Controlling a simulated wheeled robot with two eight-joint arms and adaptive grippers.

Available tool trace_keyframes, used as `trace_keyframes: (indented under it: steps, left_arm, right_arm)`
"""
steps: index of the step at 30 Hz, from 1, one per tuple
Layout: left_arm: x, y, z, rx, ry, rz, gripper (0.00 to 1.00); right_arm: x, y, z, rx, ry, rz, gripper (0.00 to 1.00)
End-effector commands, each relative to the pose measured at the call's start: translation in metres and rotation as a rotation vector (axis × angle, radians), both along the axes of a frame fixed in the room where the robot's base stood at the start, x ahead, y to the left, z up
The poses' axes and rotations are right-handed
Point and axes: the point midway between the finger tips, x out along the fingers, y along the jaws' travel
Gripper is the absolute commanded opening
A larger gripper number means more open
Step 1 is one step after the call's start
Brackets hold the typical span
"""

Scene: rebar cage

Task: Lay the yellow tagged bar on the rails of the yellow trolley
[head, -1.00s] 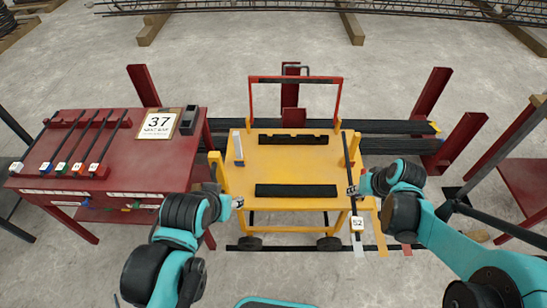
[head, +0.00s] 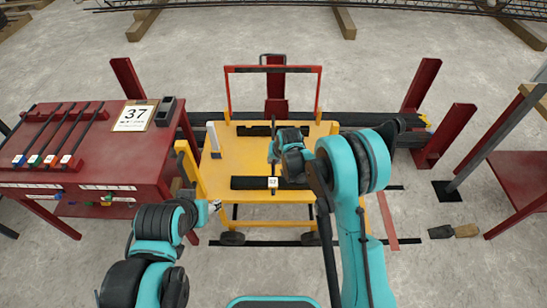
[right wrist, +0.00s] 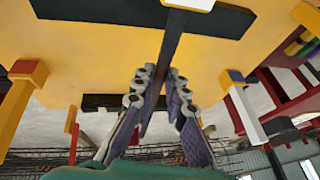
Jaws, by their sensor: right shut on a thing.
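The dark bar (right wrist: 171,50) with a white tag (head: 273,182) is between the fingers of my right gripper (head: 275,150). In the right wrist view the fingers (right wrist: 160,85) close on its sides. The bar points front to back over the middle of the yellow trolley (head: 240,146). Its tag end is over the near black rail (head: 244,183); the far rail (head: 252,130) is partly hidden by my right arm. I cannot tell whether the bar touches the rails. My left gripper (head: 214,206) is at the trolley's front left; its jaws are too small to read.
A red table (head: 90,150) at left holds several tagged bars and a card reading 37 (head: 135,116). Yellow posts (head: 189,168) and a red handle frame (head: 273,69) rise from the trolley.

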Motion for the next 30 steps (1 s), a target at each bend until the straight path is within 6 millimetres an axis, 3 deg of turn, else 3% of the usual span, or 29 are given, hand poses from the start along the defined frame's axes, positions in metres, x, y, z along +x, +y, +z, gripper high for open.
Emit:
trace_keyframes:
  steps: [6,12,19,26,30]
  left_arm:
    - [0.0,0.0,-0.02,0.0,0.0,0.0,0.47]
    - [0.0,0.0,-0.03,0.0,0.0,0.0,0.47]
    - [0.0,0.0,-0.035,0.0,0.0,0.0,0.47]
    - [0.0,0.0,-0.051,0.0,0.0,0.0,0.47]
    - [0.0,0.0,-0.05,0.0,0.0,0.0,0.47]
  right_arm:
    - [0.05,0.001,-0.033,0.001,-0.001,0.0,0.0]
    - [0.08,0.002,-0.049,0.001,-0.001,0.0,0.0]
    - [0.087,0.002,-0.059,0.002,-0.001,0.001,0.0]
    - [0.087,0.002,-0.091,0.001,-0.001,0.001,0.0]
    - [0.087,0.002,-0.092,0.001,-0.001,0.001,0.0]
